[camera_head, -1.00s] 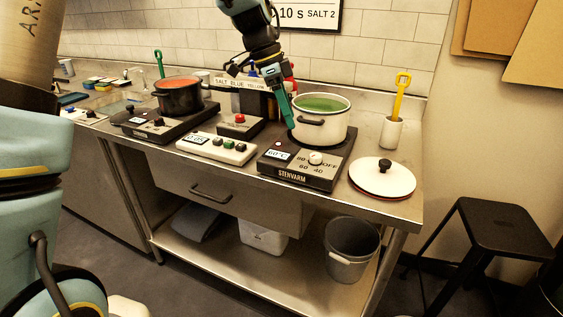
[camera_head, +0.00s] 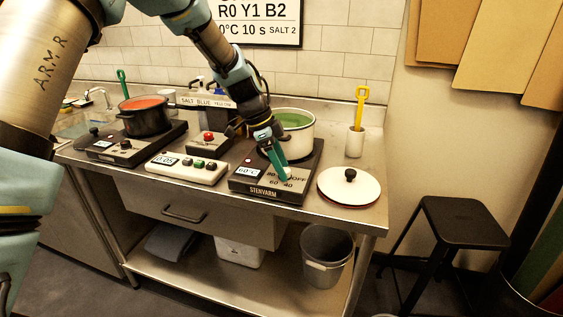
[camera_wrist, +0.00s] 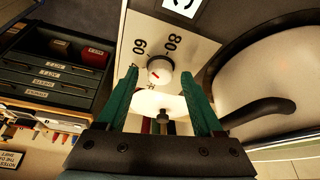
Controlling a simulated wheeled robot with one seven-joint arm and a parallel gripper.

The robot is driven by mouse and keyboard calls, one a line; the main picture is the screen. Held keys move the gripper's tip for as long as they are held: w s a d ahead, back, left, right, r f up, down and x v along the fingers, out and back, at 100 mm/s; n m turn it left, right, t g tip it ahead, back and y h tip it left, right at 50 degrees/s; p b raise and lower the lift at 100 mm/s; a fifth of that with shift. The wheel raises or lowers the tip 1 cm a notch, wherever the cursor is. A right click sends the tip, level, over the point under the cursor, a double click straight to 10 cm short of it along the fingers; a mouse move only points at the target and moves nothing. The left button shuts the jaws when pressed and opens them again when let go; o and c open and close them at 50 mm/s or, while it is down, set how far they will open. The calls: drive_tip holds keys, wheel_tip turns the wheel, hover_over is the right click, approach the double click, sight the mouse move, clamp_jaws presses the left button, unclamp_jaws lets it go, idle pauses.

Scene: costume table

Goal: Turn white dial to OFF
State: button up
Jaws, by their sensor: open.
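The white dial (camera_wrist: 160,69) sits on the front panel of the black STENVARM hot plate (camera_head: 262,192). In the wrist view it shows a small red mark, with the printed 60 and 80 beyond it. My gripper (camera_head: 284,174) is over this panel, pointing down, with its green fingers apart. In the wrist view the fingertips (camera_wrist: 160,76) stand on either side of the dial; I cannot tell whether they touch it. In the head view the fingers mostly hide the dial, and OFF is printed to its right. The display (camera_head: 247,171) reads 60°C.
A white pot (camera_head: 301,145) with green liquid stands on the hot plate close behind my gripper. A white lid (camera_head: 336,187) with a black knob lies right of it. A dark pot (camera_head: 145,121) stands farther left.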

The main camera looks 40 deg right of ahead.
drive_tip(key=shift+f, duration=0.1)
clamp_jaws()
idle(0.6)
